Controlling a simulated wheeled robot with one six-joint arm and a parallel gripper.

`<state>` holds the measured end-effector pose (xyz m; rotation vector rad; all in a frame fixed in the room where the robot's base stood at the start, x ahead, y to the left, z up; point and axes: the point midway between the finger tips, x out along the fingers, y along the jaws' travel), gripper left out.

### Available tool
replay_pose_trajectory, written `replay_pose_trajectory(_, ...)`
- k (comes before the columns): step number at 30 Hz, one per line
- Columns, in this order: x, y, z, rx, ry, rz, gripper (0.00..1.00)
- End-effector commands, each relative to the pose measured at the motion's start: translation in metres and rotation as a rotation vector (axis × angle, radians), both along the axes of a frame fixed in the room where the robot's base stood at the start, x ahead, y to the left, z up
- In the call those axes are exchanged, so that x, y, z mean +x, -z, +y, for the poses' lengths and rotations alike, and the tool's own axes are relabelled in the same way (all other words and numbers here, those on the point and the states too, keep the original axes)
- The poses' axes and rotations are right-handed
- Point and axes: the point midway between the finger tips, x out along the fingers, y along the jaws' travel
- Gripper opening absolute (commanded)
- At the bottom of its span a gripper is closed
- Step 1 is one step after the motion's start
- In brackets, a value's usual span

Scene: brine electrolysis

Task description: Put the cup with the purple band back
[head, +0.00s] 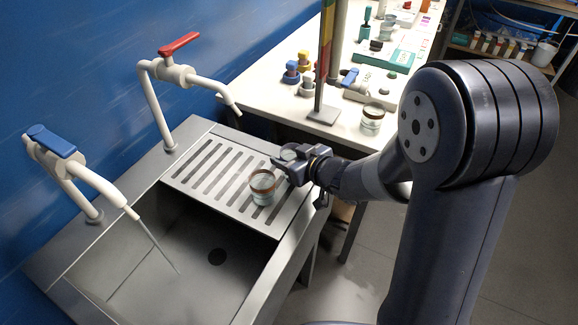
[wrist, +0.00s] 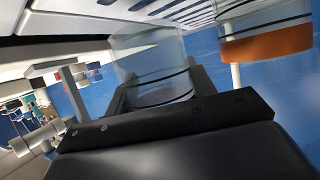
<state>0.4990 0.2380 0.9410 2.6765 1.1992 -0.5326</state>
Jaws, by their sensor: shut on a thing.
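My gripper (head: 292,165) is over the right edge of the slotted draining board beside the sink. It is shut on a clear glass cup (wrist: 150,62), which fills the middle of the wrist view between the fingers. This cup has thin dark lines and a dull, darker band near the jaws; I cannot tell the band's colour for sure. In the head view the held cup is mostly hidden by the gripper. A second cup (head: 262,188) with an orange-brown band stands on the draining board just left of my gripper; it also shows in the wrist view (wrist: 265,42).
The steel sink (head: 190,250) has a blue-handled tap (head: 55,142) with a thin stream below it and a red-handled tap (head: 178,45). A white table (head: 280,103) behind holds another banded cup (head: 372,117), a striped column (head: 326,45) and several small items.

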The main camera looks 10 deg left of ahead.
Motion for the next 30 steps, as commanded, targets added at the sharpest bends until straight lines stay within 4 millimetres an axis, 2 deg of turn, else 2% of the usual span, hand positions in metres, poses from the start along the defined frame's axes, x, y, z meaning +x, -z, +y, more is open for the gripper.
replay_pose_trajectory(1,0.0,0.012,0.0,0.0,0.001,0.006,0.24)
replay_pose_trajectory(6,0.0,0.029,0.0,0.0,0.001,0.003,0.24)
replay_pose_trajectory(18,0.0,0.034,0.0,0.001,0.0,0.001,0.24)
replay_pose_trajectory(19,0.0,0.034,0.0,0.0,0.0,0.001,0.53)
replay_pose_trajectory(27,0.0,0.033,0.0,0.0,0.0,0.001,0.74)
replay_pose_trajectory(30,0.0,0.032,0.0,0.0,0.0,0.001,0.74)
